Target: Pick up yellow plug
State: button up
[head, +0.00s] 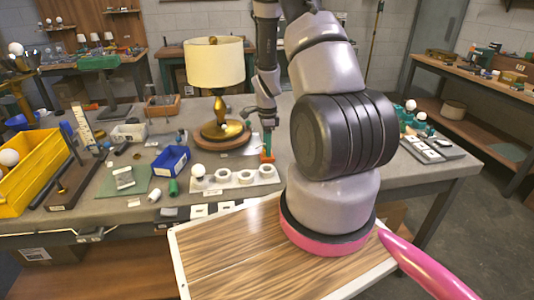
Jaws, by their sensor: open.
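I cannot make out a yellow plug for certain in the head view; it may be hidden or too small to tell. My gripper (267,143) points down over the workbench, just right of the lamp's base. It is open. A small orange-red piece (267,158) shows at its fingertips, near the back right end of the white holder; I cannot tell whether they touch. The lamp (215,62) with a cream shade and brass stem stands upright on its round base, left of my gripper.
The white holder (246,178) with round sockets carries a white bulb (198,170) at its left. A blue bin (170,160), green cylinder (173,187) and large yellow bin (32,165) stand further left. My arm hides the bench's right middle.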

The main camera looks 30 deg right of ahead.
jog(key=shift+f, duration=0.45)
grip_shut()
jog(key=shift+r, duration=0.1)
notch_tip(320, 180, up, 10)
jog(key=shift+f, duration=0.1)
